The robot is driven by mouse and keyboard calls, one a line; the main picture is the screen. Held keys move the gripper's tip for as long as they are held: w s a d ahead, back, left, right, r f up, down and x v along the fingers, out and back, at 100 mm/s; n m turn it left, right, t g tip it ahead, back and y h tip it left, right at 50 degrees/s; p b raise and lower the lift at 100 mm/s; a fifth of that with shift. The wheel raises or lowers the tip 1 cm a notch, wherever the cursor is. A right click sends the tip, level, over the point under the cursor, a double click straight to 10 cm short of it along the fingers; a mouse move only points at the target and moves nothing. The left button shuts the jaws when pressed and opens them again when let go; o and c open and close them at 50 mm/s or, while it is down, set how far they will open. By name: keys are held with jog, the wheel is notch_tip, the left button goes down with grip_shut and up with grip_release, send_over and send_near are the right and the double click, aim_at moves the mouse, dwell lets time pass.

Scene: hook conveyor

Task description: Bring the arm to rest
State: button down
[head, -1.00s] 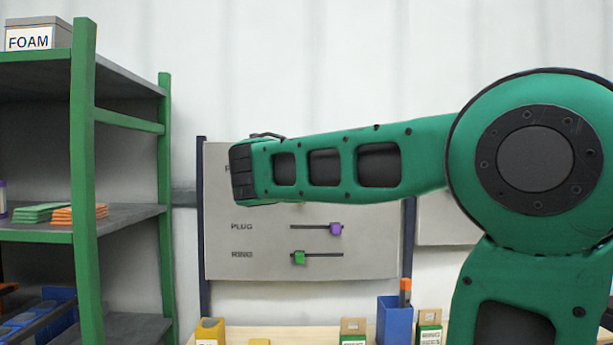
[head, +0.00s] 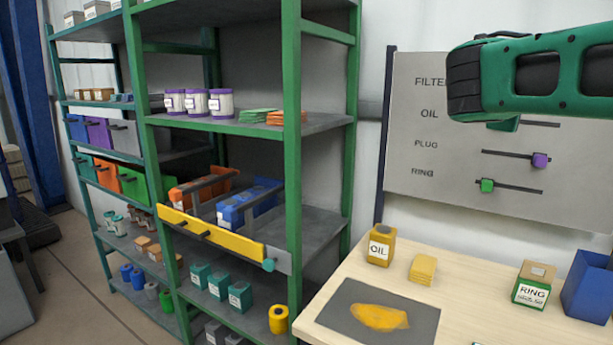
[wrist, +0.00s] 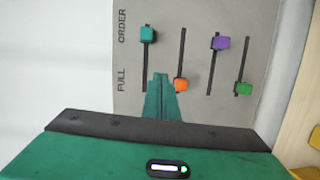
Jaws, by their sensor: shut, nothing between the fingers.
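My arm (head: 548,75) reaches in from the right in the head view, level across the upper part of the grey board. My gripper (wrist: 160,78) shows in the wrist view as green fingers, shut and empty, in front of the board. I cannot tell from this view whether the fingertips touch the board. In the head view the fingers are mostly hidden by the arm.
The grey board (head: 425,165) has purple (wrist: 221,43), green (wrist: 243,89), teal (wrist: 148,33) and orange (wrist: 181,84) sliders. A wooden bench (head: 450,265) holds an oil can (head: 380,246), a ring box (head: 534,285) and a blue bin (head: 588,288). Green shelving (head: 291,150) stands left; a yellow-fronted drawer (head: 210,232) sticks out.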

jog(key=s+d+f+m+g+y, duration=0.1)
jog(key=s+f+m+g+y, duration=0.4)
jog(key=f, duration=0.7)
jog(key=s+d+f+m+y, duration=0.1)
jog(key=s+f+m, duration=0.1)
jog(key=s+f, duration=0.75)
jog(key=s+a+f+m+g+y, duration=0.3)
jog(key=s+a+f, duration=0.3)
jog(key=s+f, duration=0.2)
jog(key=s+a+f+m+g+y, duration=0.3)
jog(key=s+a+f, duration=0.3)
jog(key=s+f, duration=0.3)
jog(key=shift+s+f+m+y, duration=0.15)
jog(key=shift+f+m+y, duration=0.25)
jog(key=shift+f+y, duration=0.25)
jog(key=shift+r, duration=0.1)
